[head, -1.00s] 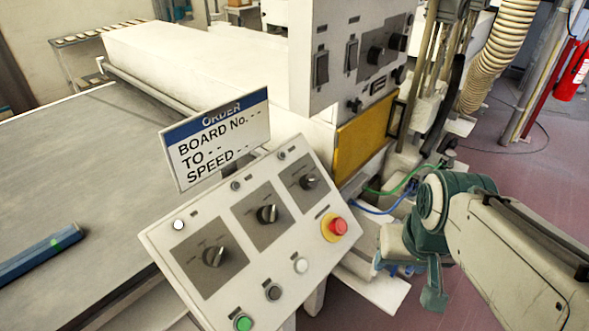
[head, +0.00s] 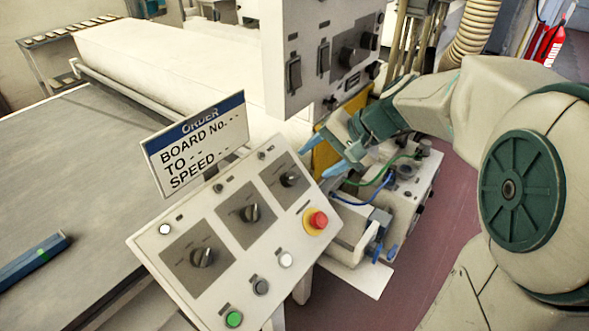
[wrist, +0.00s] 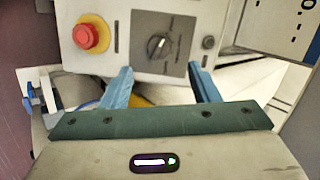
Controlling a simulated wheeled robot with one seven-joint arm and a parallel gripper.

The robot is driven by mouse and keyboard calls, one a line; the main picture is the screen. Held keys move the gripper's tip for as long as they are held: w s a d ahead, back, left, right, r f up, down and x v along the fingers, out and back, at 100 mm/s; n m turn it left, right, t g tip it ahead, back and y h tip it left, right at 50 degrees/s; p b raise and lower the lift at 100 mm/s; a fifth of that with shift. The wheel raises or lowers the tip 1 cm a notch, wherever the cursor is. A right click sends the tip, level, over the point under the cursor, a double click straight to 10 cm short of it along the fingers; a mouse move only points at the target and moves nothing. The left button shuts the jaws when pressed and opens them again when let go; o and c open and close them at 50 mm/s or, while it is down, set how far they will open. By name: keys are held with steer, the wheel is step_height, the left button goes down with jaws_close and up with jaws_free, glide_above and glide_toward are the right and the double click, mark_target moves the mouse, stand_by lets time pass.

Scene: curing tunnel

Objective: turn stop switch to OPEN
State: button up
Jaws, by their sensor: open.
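The sloped control panel (head: 150,250) carries three rotary knobs on grey plates. The far right knob (head: 289,178) is closest to my gripper. The middle knob (head: 251,212) and the near left knob (head: 203,256) stand in line with it. The labels are too small to read, so I cannot tell which is the stop switch. My gripper (head: 313,162) is open and empty, beyond the panel's upper right edge. In the wrist view my gripper (wrist: 161,70) has its blue fingertips apart below one knob (wrist: 158,45), not around it.
A red emergency button (head: 317,220) stands beside the far right knob; it also shows in the wrist view (wrist: 86,36). An order sign (head: 196,144) stands behind the panel. A second switch box (head: 290,40) rises above. Cables (head: 375,182) hang near my gripper.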

mark_target(294, 176)
steer(key=p+x, duration=0.1)
steer(key=x, duration=0.8)
steer(key=shift+d, duration=0.1)
steer(key=c, duration=1)
